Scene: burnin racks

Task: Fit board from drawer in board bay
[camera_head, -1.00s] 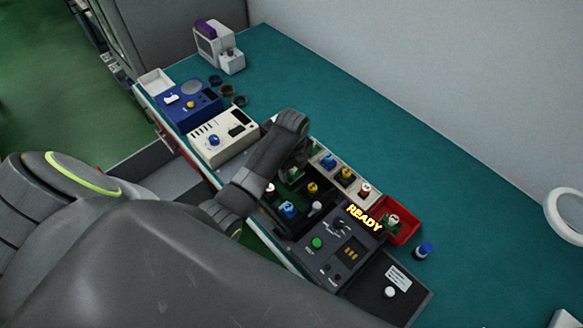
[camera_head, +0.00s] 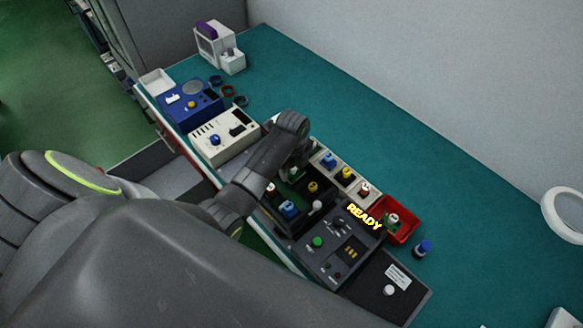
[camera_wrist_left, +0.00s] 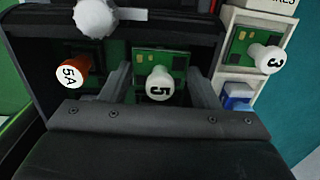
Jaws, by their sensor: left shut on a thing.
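A green board with a white knob marked "5" (camera_wrist_left: 158,84) sits between the fingers of my left gripper (camera_wrist_left: 162,88) in the left wrist view. The gripper is shut on it. In the head view my left gripper (camera_head: 292,170) is mostly hidden by its own wrist, over the back of the dark board bay (camera_head: 282,222). An orange knob marked "5A" (camera_wrist_left: 72,76) stands in the dark housing beside the held board. How deep the board sits is hidden. My right gripper is not in view.
The dark panel (camera_head: 330,248) with the yellow "READY" sign adjoins the bay. A pale rack (camera_head: 350,186) holds boards with knobs, one marked "3" (camera_wrist_left: 266,58). A red tray (camera_head: 403,231) holds another board. White and blue units (camera_head: 222,143) stand left. The teal bench behind is mostly clear.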

